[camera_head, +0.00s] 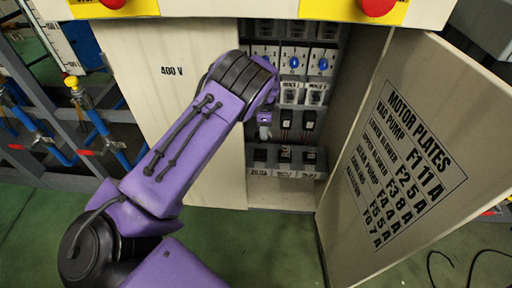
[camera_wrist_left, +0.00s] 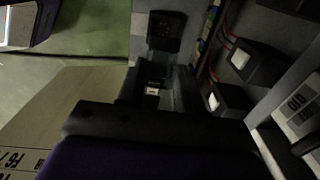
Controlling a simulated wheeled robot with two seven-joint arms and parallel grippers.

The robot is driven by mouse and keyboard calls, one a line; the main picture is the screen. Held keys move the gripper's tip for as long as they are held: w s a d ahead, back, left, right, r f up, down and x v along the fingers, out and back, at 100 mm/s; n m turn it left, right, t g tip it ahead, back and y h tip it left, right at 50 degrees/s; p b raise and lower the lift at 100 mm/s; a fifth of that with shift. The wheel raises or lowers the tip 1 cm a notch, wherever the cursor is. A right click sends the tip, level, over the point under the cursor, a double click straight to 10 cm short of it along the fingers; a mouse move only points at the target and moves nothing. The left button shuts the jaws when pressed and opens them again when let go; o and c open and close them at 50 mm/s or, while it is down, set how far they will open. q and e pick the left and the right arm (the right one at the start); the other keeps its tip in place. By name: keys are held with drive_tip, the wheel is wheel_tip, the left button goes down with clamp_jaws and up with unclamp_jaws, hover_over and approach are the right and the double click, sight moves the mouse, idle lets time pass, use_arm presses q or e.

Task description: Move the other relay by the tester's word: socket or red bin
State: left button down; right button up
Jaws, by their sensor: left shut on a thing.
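My left arm reaches into the open cabinet. Its gripper (camera_head: 264,128) is partly hidden behind the wrist in the head view, in front of the relay row. In the left wrist view the gripper (camera_wrist_left: 155,88) is shut on a small dark thing with a pale patch (camera_wrist_left: 152,91), likely a relay, mostly hidden by the fingers. Two dark relays (camera_head: 286,118) (camera_head: 308,119) sit to its right; in the left wrist view they show pale faces (camera_wrist_left: 240,60) and red wires. Below is a row of black sockets (camera_head: 285,155) with labels. My right gripper, the tester and the red bin are not visible.
The cabinet door (camera_head: 415,150), with a motor plate list, stands open at the right. A panel marked 400 V (camera_head: 172,90) closes the left side. Blue-knobbed switches (camera_head: 294,62) are above the relays. Blue pipes (camera_head: 100,125) stand at the left.

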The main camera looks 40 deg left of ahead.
use_arm(q)
wheel_tip(320, 180, down, 10)
drive_tip(key=shift+r+b, duration=0.15)
drive_tip(key=shift+b, duration=0.35)
drive_tip(key=c, duration=1.2)
unclamp_jaws()
drive_tip(key=shift+s+d, duration=0.1)
drive_tip(key=shift+d, duration=0.05)
drive_tip(key=o, duration=0.5)
drive_tip(key=shift+f, duration=0.2)
drive_tip(key=shift+c, duration=0.2)
drive_tip(key=shift+r, duration=0.1)
drive_tip(key=r, duration=0.7)
drive_tip(key=w+r+p, duration=0.1)
drive_tip(key=r, duration=0.2)
drive_tip(key=shift+r, duration=0.15)
